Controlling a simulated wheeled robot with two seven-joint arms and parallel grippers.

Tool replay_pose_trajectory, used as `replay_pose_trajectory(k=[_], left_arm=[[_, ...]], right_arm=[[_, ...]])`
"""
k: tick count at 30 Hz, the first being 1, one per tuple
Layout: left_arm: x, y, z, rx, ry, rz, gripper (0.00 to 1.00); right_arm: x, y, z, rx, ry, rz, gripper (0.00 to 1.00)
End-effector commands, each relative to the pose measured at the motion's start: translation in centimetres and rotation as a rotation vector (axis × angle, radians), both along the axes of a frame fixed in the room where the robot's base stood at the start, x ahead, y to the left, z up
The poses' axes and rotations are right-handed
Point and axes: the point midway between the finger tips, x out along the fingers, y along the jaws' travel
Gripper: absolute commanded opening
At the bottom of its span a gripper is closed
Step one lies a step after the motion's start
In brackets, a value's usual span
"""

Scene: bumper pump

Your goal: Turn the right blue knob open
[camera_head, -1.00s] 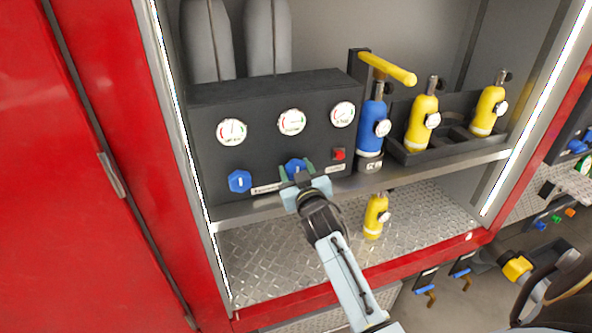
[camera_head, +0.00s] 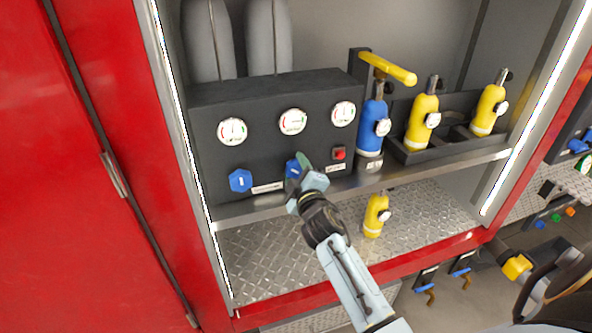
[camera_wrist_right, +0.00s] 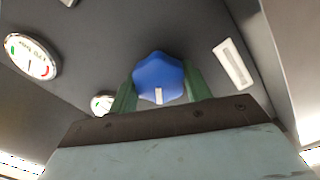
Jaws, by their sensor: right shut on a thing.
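The right blue knob (camera_head: 293,169) sits low on the front of the black gauge panel (camera_head: 262,150), partly hidden by my right gripper in the head view. My right gripper (camera_head: 302,166) is at this knob and is rolled to a tilt. In the right wrist view the blue knob (camera_wrist_right: 158,80) lies between the two green fingers (camera_wrist_right: 160,90), which are shut on its sides. A white mark shows on the knob's face. The left blue knob (camera_head: 240,181) is on the same panel, with nothing touching it. My left gripper is not in view.
Three round gauges, such as the middle gauge (camera_head: 292,121), are above the knobs. A red button (camera_head: 339,153) is close right of my gripper. A blue cylinder (camera_head: 371,130) and yellow cylinders (camera_head: 421,124) stand on the shelf to the right. The shelf edge (camera_head: 250,216) runs below the panel.

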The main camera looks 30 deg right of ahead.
Motion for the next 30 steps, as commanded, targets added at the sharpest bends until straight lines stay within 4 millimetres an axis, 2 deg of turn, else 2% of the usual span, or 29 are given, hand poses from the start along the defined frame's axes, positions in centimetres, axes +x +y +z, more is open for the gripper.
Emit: replay_pose_trajectory(k=[18, 30], left_arm=[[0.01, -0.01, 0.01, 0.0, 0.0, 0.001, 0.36], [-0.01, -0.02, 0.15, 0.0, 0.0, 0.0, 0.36]], right_arm=[[0.0, -0.02, -0.1, -0.549, 0.13, 0.001, 0.26], [-0.01, -0.04, -0.15, -0.75, 0.18, 0.001, 0.26]])
